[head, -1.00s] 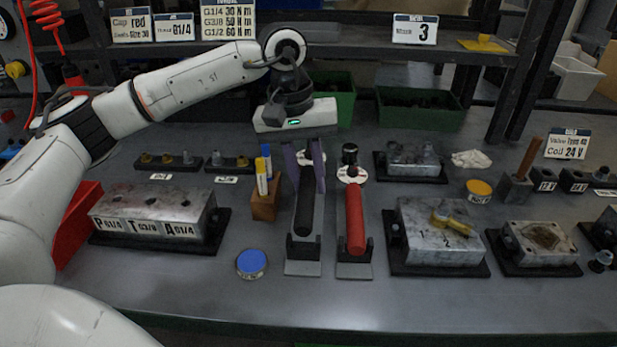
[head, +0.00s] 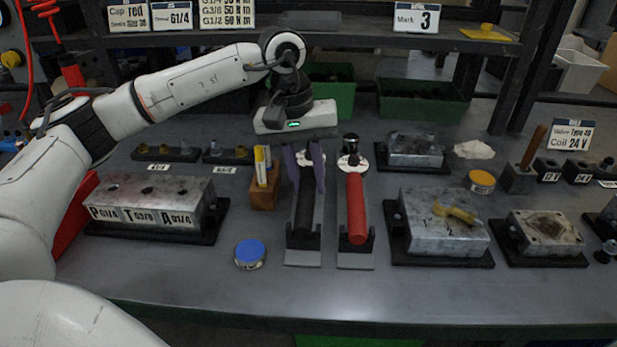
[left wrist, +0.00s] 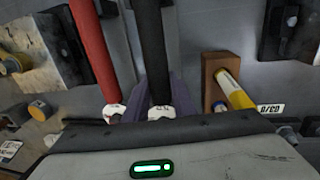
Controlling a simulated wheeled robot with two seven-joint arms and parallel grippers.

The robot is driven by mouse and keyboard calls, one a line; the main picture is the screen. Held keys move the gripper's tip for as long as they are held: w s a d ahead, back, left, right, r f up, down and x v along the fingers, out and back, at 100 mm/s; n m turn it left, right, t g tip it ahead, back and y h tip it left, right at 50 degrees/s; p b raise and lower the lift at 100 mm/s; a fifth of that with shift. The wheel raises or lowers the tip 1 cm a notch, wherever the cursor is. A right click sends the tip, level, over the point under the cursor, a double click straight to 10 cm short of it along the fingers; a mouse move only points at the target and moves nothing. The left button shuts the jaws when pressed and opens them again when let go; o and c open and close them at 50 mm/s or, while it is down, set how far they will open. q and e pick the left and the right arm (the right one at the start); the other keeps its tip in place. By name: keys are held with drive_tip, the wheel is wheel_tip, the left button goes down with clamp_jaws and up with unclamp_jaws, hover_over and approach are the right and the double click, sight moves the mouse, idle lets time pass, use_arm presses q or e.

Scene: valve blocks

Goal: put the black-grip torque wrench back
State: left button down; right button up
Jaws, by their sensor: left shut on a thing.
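The black-grip torque wrench (head: 304,212) lies along the left cradle (head: 303,257), its grip toward the front edge of the bench. My left gripper (head: 304,178) reaches down over it, with a purple finger on each side. It is shut on the wrench near its head end. In the left wrist view the black grip (left wrist: 152,50) runs up between the fingers, and a white round tag (left wrist: 161,112) shows at its near end. The red-grip wrench (head: 356,208) lies in the cradle just to the right, apart from the gripper. My right gripper is not in view.
A wooden block with markers (head: 263,190) stands close left of the gripper. A blue-lidded tin (head: 250,254) sits in front of it. Metal valve blocks stand at left (head: 150,205) and right (head: 440,232). The front of the bench is clear.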

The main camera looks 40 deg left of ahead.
use_arm(q)
drive_tip(key=shift+f, duration=0.35)
drive_tip(key=c, duration=1.4)
unclamp_jaws()
drive_tip(key=shift+f, duration=0.1)
